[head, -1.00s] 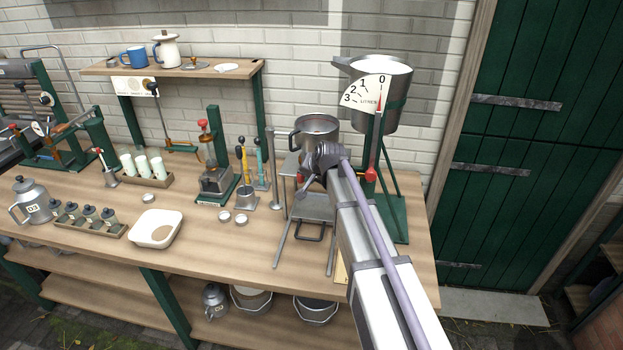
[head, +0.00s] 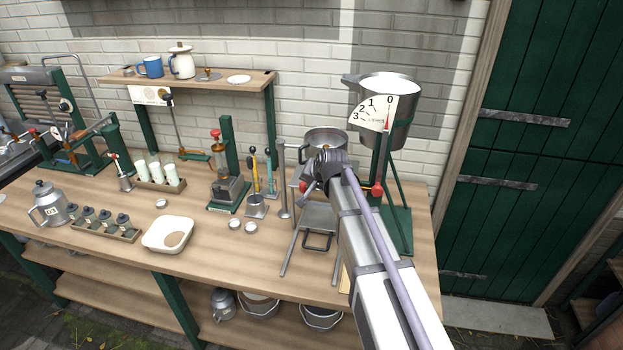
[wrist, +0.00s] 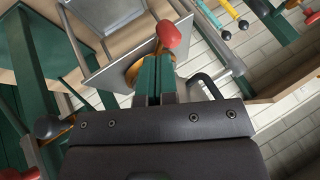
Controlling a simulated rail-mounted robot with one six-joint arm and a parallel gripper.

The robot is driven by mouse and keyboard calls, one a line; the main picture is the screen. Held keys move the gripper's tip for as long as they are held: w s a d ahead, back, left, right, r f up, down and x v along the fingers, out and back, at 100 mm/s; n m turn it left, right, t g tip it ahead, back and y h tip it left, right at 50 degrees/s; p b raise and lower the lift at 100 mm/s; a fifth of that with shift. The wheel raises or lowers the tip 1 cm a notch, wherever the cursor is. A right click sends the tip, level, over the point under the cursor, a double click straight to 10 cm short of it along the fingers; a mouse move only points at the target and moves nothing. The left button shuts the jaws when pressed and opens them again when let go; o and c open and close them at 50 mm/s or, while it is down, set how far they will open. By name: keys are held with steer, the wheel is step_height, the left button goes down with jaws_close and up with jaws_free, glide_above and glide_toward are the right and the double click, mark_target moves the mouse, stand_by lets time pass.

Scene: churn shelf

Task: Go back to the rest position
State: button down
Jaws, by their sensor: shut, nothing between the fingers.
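My gripper (wrist: 157,64) shows in the wrist view as two green fingers, shut and empty. A red knob (wrist: 168,33) shows close to the fingertips; I cannot tell whether they touch. In the head view my wrist covers the fingers and stands in front of a steel pot (head: 325,137) on a stand. A red knob (head: 306,187) shows just left of my wrist there.
A wooden shelf (head: 215,78) is at the back left. A white basin (head: 168,246) and several dairy tools crowd the bench. The bench front is partly clear.

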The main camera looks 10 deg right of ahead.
steer(key=a+p+v, duration=0.1)
steer(key=p+v, duration=0.1)
steer(key=v, duration=0.2)
steer(key=s+d+f+n+g+h+b, duration=0.1)
steer(key=s+f, duration=0.5)
steer(key=s, duration=0.8)
steer(key=s+d+f+n+g+h+b, duration=0.1)
steer(key=s+f+n+g+b, duration=0.3)
steer(key=s, duration=0.9)
steer(key=shift+s+d+f+n+g+b, duration=0.35)
steer(key=shift+d+f+g+b, duration=0.5)
steer(key=shift+b, duration=1)
steer(key=shift+a, duration=0.15)
